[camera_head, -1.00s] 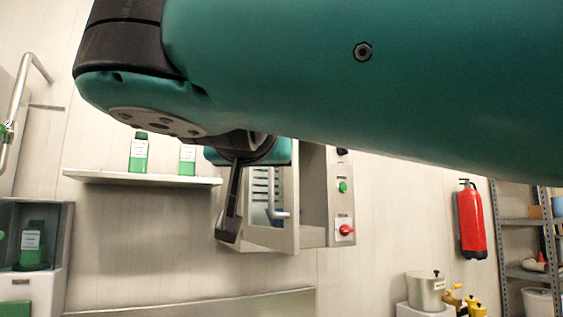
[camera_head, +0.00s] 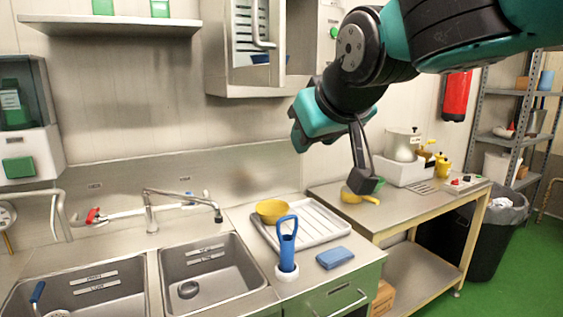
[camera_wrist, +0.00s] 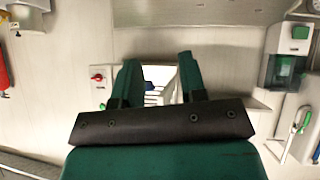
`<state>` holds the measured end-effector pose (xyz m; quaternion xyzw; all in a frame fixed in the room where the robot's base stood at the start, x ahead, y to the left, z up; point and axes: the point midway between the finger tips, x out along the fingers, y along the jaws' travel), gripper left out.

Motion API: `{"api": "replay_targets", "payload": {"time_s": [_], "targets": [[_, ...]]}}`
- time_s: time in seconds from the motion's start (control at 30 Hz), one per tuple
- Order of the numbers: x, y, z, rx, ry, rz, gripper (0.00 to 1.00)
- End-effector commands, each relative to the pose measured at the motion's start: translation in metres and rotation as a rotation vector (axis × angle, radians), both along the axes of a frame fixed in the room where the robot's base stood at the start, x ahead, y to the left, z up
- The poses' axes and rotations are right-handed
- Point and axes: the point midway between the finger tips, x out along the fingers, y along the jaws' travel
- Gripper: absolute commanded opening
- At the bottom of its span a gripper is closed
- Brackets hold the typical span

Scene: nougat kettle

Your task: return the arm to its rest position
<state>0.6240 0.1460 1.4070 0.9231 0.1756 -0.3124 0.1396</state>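My teal and black arm reaches in from the upper right of the head view. Behind the gap is the wall cabinet (camera_head: 219,52), which also shows in the wrist view, turned upside down.
Left are two sinks (camera_head: 152,290) with a tap (camera_head: 149,212). A white tray (camera_head: 322,222), yellow bowl (camera_head: 272,211), blue tool (camera_head: 287,245) and blue sponge (camera_head: 335,257) are on the counter. The table holds a yellow ladle (camera_head: 362,197) and a pot (camera_head: 402,143). A shelf (camera_head: 100,27) is above.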

Motion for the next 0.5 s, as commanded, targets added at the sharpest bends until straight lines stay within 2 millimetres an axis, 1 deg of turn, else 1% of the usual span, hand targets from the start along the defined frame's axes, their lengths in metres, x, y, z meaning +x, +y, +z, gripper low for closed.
{"api": "replay_targets", "payload": {"time_s": [0.03,0.07,0.1,0.17,0.2,0.27,0.3,0.33,0.4,0.5], "targets": [[-0.015,-0.022,-0.033,-0.018,0.094,0.017,0.39],[-0.026,-0.031,-0.049,-0.026,0.151,0.036,0.39],[-0.043,-0.043,-0.071,-0.033,0.226,0.058,0.39],[-0.071,-0.059,-0.1,-0.037,0.337,0.091,0.39],[-0.091,-0.068,-0.118,-0.037,0.409,0.114,0.39],[-0.121,-0.08,-0.14,-0.032,0.508,0.144,0.39],[-0.14,-0.086,-0.152,-0.026,0.567,0.164,0.39],[-0.154,-0.09,-0.16,-0.02,0.607,0.178,0.39],[-0.182,-0.096,-0.174,-0.006,0.686,0.206,0.39],[-0.209,-0.1,-0.185,0.012,0.759,0.237,0.39]]}}
